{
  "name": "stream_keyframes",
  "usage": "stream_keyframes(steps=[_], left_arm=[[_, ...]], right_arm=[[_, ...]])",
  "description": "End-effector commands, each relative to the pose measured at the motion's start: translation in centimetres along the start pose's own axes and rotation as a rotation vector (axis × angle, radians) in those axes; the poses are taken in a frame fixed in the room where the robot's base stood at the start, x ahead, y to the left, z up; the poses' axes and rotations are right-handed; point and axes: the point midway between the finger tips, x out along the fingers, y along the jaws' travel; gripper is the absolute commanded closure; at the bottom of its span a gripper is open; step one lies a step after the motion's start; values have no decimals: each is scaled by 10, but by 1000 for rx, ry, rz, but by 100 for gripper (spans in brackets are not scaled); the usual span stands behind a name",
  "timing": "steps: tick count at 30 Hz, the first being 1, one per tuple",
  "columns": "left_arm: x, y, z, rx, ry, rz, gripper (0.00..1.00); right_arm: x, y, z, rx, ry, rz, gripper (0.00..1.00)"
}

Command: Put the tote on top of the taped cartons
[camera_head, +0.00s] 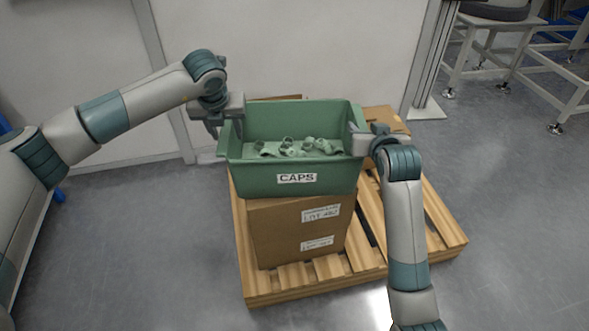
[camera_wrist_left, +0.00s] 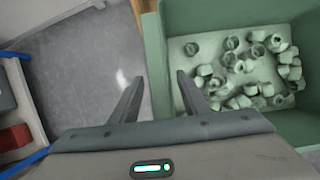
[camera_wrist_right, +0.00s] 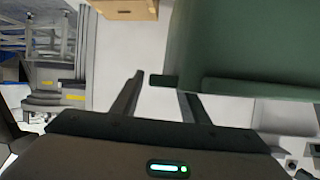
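The green tote (camera_head: 330,177), labelled CAPS, sits level over the front carton (camera_head: 270,232). It appears to rest on the carton top, though the contact is hidden. Several pale green caps (camera_head: 290,148) lie inside it and also show in the left wrist view (camera_wrist_left: 240,72). My left gripper (camera_head: 215,130) is at the tote's left rim; in its wrist view the spread fingers (camera_wrist_left: 160,85) stand either side of the wall. My right gripper (camera_head: 357,142) is at the right rim. Its fingers (camera_wrist_right: 160,92) are apart, with a clear gap beside the tote's lip; one fingertip is partly hidden.
The cartons stand on a wooden pallet (camera_head: 265,290). Another carton (camera_head: 385,120) shows behind the tote at right. A pale wall (camera_head: 290,50) is behind the pallet. White metal frames (camera_head: 500,50) stand at the back right. The floor (camera_head: 150,230) left of the pallet is clear.

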Motion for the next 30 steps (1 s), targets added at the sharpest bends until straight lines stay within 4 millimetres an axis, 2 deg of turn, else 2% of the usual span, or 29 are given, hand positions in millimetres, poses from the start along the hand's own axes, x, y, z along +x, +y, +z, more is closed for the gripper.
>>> stream_keyframes(steps=[6, 11, 17, 24, 30], left_arm=[[-3, 0, 1, -1, -1, -1, 58], [-14, 0, 2, 0, -3, -3, 58], [-42, 0, 1, 0, -3, -3, 58], [-84, 0, 1, 0, -4, -2, 58], [-110, 0, 1, 0, -2, -1, 58]], right_arm=[[0, 1, 1, 0, -2, 1, 59], [0, 1, 1, 0, -3, 2, 59], [0, 1, 1, 0, -3, 2, 59], [0, 1, 2, 0, -3, 2, 59], [0, 1, 2, 0, -3, 2, 59]])
